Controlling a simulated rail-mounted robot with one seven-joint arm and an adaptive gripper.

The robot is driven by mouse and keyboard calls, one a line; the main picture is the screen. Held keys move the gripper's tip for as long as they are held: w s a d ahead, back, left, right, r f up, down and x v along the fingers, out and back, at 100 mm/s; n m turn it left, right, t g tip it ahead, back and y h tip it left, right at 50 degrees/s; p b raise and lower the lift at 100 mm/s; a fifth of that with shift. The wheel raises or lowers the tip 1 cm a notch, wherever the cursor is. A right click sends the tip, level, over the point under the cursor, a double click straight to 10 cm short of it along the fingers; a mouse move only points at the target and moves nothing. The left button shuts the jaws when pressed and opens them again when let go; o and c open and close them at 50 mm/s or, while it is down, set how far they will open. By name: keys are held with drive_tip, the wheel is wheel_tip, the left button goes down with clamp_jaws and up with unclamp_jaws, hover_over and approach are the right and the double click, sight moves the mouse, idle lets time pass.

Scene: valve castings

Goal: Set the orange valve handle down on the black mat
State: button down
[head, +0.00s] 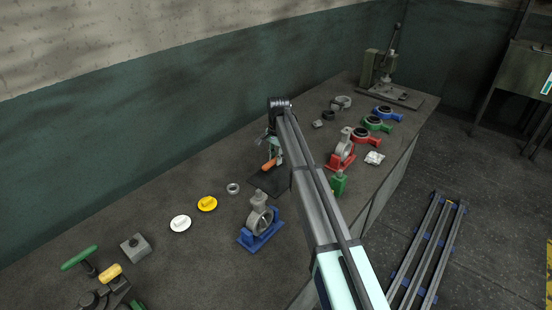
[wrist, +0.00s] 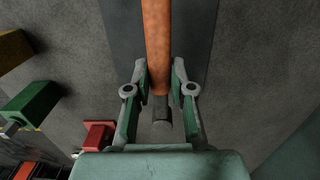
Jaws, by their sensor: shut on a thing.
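The orange valve handle (head: 268,164) is a slim bar over the black mat (head: 268,186). In the wrist view the orange handle (wrist: 157,40) runs from the top edge down between my fingers and has a dark grey end. My gripper (head: 272,150) is shut on it, with one finger on each side in the wrist view (wrist: 161,82). The black mat (wrist: 125,30) shows on both sides of the handle in the wrist view. I cannot tell whether the handle touches the mat. My arm hides part of the mat's surroundings in the head view.
A grey valve casting on a blue stand (head: 260,236) is in front of the mat. A grey ring (head: 233,188), yellow disc (head: 207,204) and white disc (head: 180,223) lie to its left.

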sight(275, 177)
drive_tip(key=shift+r, duration=0.1)
drive_tip(key=shift+f+b, duration=0.85)
drive_tip(key=shift+f, duration=2.5)
drive_tip(key=shift+f, duration=0.2)
drive_tip(key=c, duration=0.9)
unclamp_jaws()
drive_tip(key=r, duration=1.2)
drive_tip(key=shift+w+d, duration=0.2)
drive_tip(key=shift+w, duration=0.15)
